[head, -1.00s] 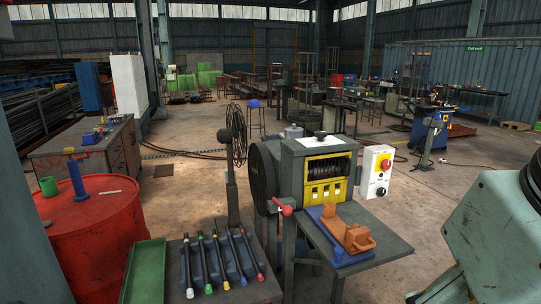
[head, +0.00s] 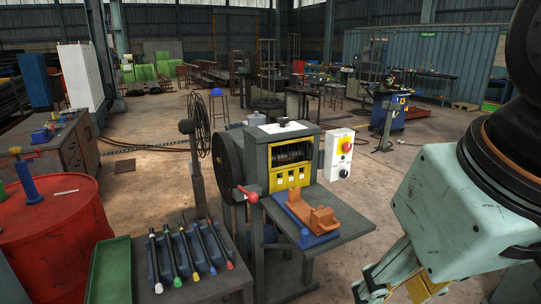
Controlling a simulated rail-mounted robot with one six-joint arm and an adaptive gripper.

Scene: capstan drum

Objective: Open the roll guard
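The machine with the rolls (head: 256,150) stands in the middle of the head view, a grey box on legs. A yellow guard panel (head: 291,175) with small pale labels covers the lower part of its front opening. Dark ridged rolls (head: 293,154) show above the panel, inside a yellow edge. I cannot tell how the guard is hinged. My pale green arm is at the right, well apart from the machine.
A shelf (head: 343,233) juts from the machine's front, bearing an orange block (head: 311,212) on a blue base. A red-knobbed lever (head: 247,194) sticks out at the front left. A control box (head: 339,154) is on the right. A rack of coloured-tipped rods (head: 184,252) stands front left.

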